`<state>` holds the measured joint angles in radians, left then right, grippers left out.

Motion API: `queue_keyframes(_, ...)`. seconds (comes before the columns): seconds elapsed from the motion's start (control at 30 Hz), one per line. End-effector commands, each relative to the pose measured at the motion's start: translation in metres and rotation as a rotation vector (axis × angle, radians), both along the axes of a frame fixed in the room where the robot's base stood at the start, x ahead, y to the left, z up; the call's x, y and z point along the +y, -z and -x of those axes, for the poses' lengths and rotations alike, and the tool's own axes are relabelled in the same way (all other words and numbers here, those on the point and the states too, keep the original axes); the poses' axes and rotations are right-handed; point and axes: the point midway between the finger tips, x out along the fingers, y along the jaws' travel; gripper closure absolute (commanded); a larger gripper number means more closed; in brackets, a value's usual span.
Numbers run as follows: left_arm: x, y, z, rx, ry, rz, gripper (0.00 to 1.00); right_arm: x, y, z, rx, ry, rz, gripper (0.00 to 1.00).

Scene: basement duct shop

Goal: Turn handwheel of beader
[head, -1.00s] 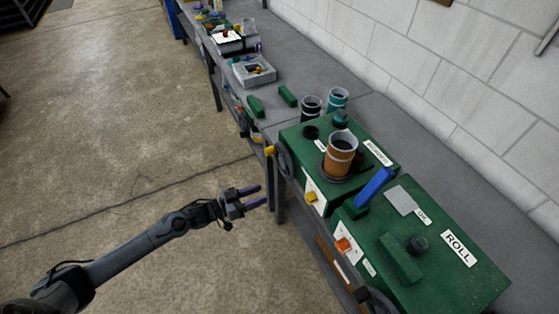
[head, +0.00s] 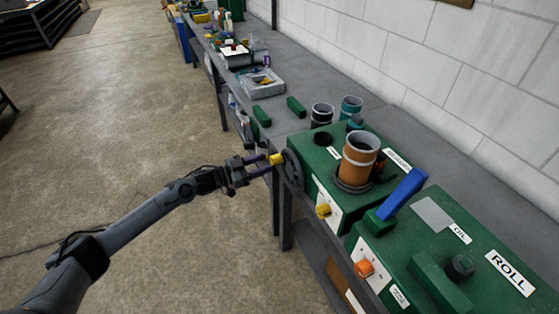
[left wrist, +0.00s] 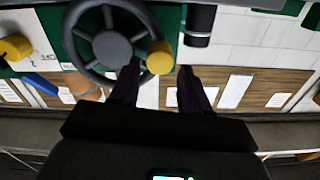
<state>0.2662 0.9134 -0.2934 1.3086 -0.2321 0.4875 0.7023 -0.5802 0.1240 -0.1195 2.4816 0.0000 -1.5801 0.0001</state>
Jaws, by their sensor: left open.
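My right gripper is not in view.
An orange-brown cylinder (head: 358,160) stands on the machine. A green machine marked ROLL (head: 460,235) sits beside it, with a blue lever (head: 403,193) between. The bench (head: 290,82) runs along the wall with a grey tray (head: 262,89).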

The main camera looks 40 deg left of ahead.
Motion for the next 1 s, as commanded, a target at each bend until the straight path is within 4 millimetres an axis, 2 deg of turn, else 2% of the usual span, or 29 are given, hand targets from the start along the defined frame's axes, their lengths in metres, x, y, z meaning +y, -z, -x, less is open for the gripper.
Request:
queue_keyframes(0.2,-0.016,0.0,-0.03,-0.003,0.0,0.001,0.54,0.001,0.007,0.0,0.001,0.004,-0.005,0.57)
queue_keyframes(0.43,-0.028,0.0,-0.052,-0.001,0.0,0.002,0.54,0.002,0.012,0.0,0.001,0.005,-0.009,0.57)
queue_keyframes(0.63,-0.032,0.0,-0.06,0.0,0.0,-0.001,0.54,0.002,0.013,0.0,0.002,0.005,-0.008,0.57)
queue_keyframes(0.93,-0.033,0.0,-0.061,0.001,0.001,-0.001,0.54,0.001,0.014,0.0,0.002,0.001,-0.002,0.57)
queue_keyframes(1.0,-0.033,0.0,-0.061,0.001,0.001,-0.001,0.63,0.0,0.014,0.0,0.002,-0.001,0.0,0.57)
